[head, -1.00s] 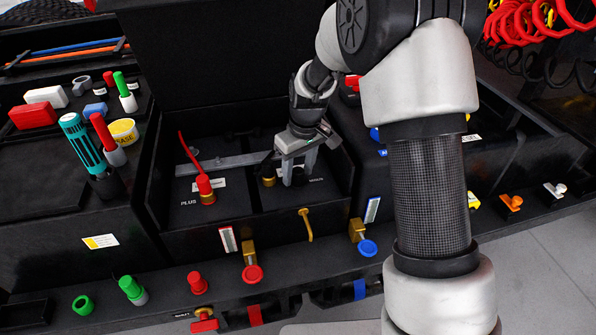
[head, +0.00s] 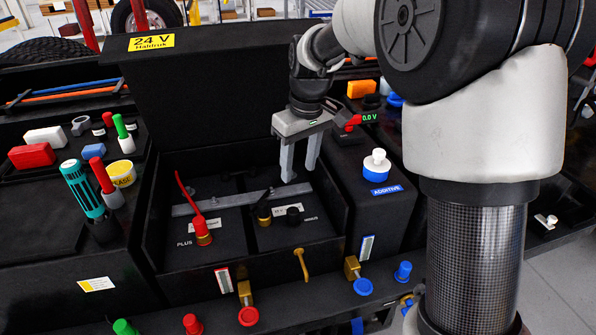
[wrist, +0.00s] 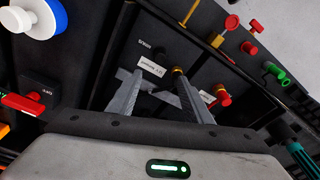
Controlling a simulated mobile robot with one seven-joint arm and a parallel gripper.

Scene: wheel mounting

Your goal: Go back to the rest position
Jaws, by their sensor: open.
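My gripper (head: 300,165) is open and empty in the head view, raised above the right half of the open black battery box (head: 330,232). Its fingers point down and stand apart. Below it are a black clamp on a gold terminal (head: 264,215) and a black knob (head: 293,215) near the MINUS label. A red clamp (head: 202,230) with a red cable sits at the PLUS side. In the wrist view the two fingers (wrist: 160,92) are spread with nothing held between them. My arm hides part of the right side.
The box's raised lid (head: 215,95) with a yellow 24 V label (head: 151,42) stands behind my gripper. A teal flashlight (head: 84,195) stands at left.

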